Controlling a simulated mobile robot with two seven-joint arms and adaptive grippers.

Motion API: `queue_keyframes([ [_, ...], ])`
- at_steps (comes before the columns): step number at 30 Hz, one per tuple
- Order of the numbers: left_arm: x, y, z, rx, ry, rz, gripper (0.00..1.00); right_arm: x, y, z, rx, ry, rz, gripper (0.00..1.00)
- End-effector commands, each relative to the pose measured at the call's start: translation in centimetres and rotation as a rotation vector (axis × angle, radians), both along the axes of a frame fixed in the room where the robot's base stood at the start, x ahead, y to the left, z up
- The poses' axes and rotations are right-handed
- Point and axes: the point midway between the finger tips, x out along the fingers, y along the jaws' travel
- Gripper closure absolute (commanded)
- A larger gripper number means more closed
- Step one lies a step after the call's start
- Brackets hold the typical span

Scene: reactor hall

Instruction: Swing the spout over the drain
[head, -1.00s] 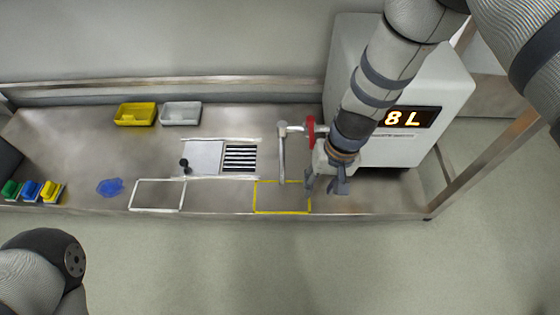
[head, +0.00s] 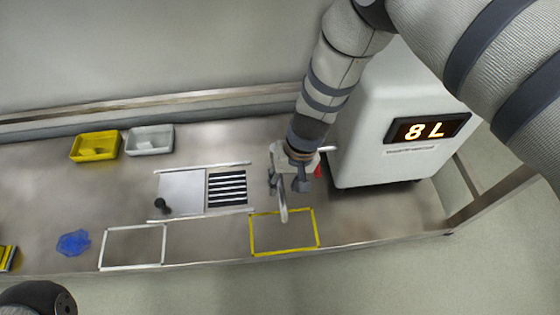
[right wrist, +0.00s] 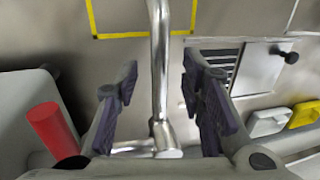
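The metal spout (head: 284,207) reaches toward the front of the bench, its end over the yellow outlined rectangle (head: 252,235). The drain (head: 227,188), a dark opening with white bars, lies left of the spout; the spout is not over it. My right gripper (head: 287,187) is at the spout. In the right wrist view its fingers (right wrist: 158,92) are open, one on each side of the spout tube (right wrist: 159,65), with visible gaps. The drain (right wrist: 217,62) shows partly behind a finger. My left gripper is out of view.
A plate with a black knob (head: 182,190) lies left of the drain. A red handle (right wrist: 52,130) is beside the spout's base. A white tank reading 8 L (head: 375,150) stands right. Yellow (head: 95,147) and grey (head: 149,139) bins sit at the back left.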

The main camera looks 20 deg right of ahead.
Motion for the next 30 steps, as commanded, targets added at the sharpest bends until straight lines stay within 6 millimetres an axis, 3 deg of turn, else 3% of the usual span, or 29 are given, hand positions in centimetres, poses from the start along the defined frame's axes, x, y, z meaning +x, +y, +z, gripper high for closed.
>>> queue_keyframes([
  [3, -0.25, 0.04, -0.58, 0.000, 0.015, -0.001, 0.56, 0.08, 0.26, -1.76, -0.001, 0.001, 0.000, 0.64],
  [12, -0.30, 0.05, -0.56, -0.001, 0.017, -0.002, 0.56, 0.17, 0.36, -1.96, -0.001, -0.002, 0.000, 0.64],
  [13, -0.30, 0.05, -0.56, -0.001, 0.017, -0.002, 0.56, 0.17, 0.36, -1.96, -0.001, -0.002, 0.000, 0.66],
  [18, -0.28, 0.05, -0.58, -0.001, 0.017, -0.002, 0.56, 0.16, 0.35, -1.96, 0.000, -0.001, 0.000, 1.00],
  [30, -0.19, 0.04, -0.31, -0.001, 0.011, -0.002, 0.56, -0.13, 1.01, -1.82, 0.001, -0.002, -0.028, 1.00],
])
